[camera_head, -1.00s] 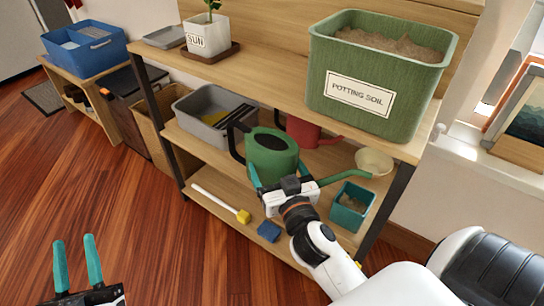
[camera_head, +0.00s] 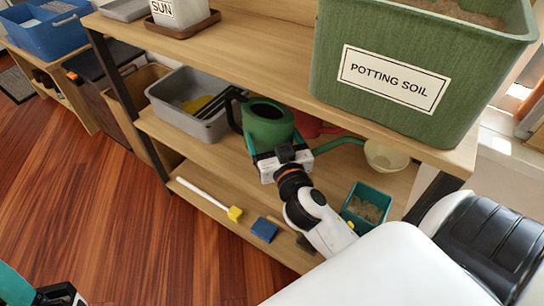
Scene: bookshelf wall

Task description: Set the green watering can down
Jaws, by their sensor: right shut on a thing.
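The green watering can (camera_head: 268,126) is upright at the middle shelf (camera_head: 225,166), below the top board. Its dark handle is on the left and its long spout points right. My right gripper (camera_head: 279,150) is shut on the near side of the can. The gripper hides the can's base, so I cannot tell whether it touches the shelf. A red watering can (camera_head: 312,126) is partly hidden behind it. My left gripper (camera_head: 22,290) is cut off at the lower left corner, with one teal finger showing, away from the shelves.
A grey bin (camera_head: 183,124) stands left of the can, and a cream bowl (camera_head: 385,155) stands right. The green potting soil tub (camera_head: 420,60) is on the top board. Below are a teal pot (camera_head: 366,207), a blue sponge (camera_head: 265,229) and a yellow-ended brush (camera_head: 234,214).

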